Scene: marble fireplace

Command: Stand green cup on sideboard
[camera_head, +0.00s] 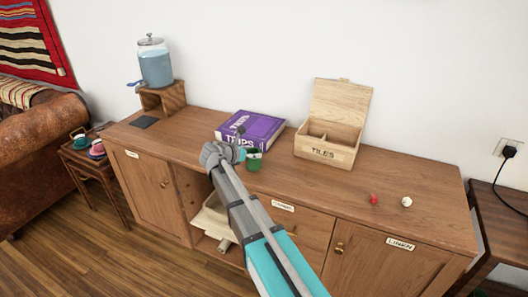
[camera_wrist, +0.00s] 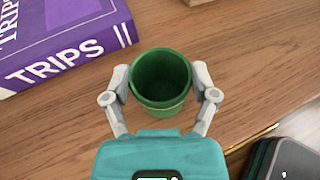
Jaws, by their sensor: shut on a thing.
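The green cup (camera_wrist: 161,76) is upright between the two fingers of my gripper (camera_wrist: 162,88) in the wrist view, and its open mouth faces up. The fingers are shut on its sides. In the head view the green cup (camera_head: 254,160) is at or just above the top of the wooden sideboard (camera_head: 390,189), near the front edge. I cannot tell whether its base touches the wood. My gripper (camera_head: 243,155) is partly hidden behind my own arm there.
A purple book (camera_head: 262,126) marked TRIPS lies just behind the cup. An open wooden TILES box (camera_head: 322,152) stands to the right. A red piece (camera_head: 374,199) and a white piece (camera_head: 406,201) lie further right. A water dispenser (camera_head: 155,65) stands on a wooden stand at far left.

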